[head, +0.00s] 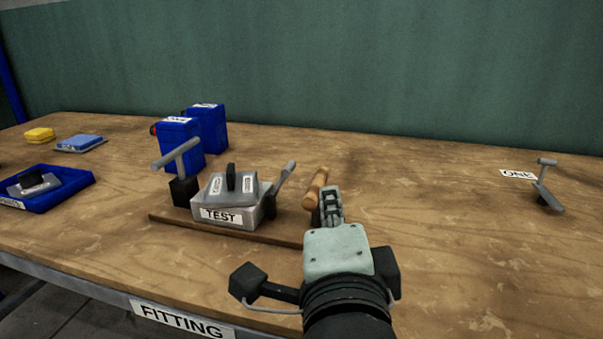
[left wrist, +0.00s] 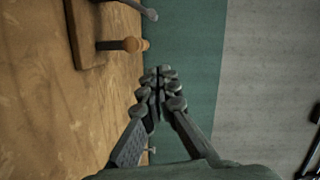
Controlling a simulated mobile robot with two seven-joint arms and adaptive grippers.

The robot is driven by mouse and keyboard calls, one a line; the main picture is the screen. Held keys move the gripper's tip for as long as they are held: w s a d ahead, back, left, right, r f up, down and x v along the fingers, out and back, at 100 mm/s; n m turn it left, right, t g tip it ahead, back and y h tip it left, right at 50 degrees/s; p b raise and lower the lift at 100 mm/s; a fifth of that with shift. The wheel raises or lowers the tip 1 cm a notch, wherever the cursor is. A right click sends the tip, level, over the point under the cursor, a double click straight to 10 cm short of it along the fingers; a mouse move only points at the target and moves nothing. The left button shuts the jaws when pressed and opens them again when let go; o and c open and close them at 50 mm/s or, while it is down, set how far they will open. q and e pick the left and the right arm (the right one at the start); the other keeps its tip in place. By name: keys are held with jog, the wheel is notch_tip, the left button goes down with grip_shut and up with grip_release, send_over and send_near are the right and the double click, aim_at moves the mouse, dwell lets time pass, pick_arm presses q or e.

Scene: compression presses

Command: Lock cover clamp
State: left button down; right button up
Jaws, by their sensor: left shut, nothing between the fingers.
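The grey box labelled TEST (head: 245,218) sits on a wooden base board (head: 165,219), with a lid with a black knob (head: 231,177) on top. A grey clamp lever (head: 284,177) rises at a slant on its right side. A wooden-handled lever (head: 316,184) stands farther right on the board; the wooden handle also shows in the left wrist view (left wrist: 127,45). A grey T-shaped handle on a black block (head: 183,190) stands on the left. My left gripper (head: 329,194) is shut and empty, right beside the wooden handle in the head view. In the left wrist view its fingertips (left wrist: 160,78) meet, apart from the handle.
A blue tray (head: 77,179), a blue block (head: 80,142) and a yellow block (head: 39,135) lie at left. A small grey lever piece (head: 547,190) lies far right by a ONE label (head: 518,174). The table between is clear.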

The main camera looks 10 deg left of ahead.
aim_at(281, 182)
pick_arm(q)
jog(key=w+a+f, duration=0.1)
jog(key=w+a, duration=0.5)
jog(key=w, duration=0.2)
jog(key=shift+w+p, duration=0.35)
jog(key=shift+p, duration=0.05)
pick_arm(e)
jog(key=f, duration=0.1)
jog(key=s+d+f, duration=0.1)
jog(key=shift+s+f, duration=0.2)
jog(key=shift+f, duration=0.2)
jog(key=shift+s, duration=0.1)
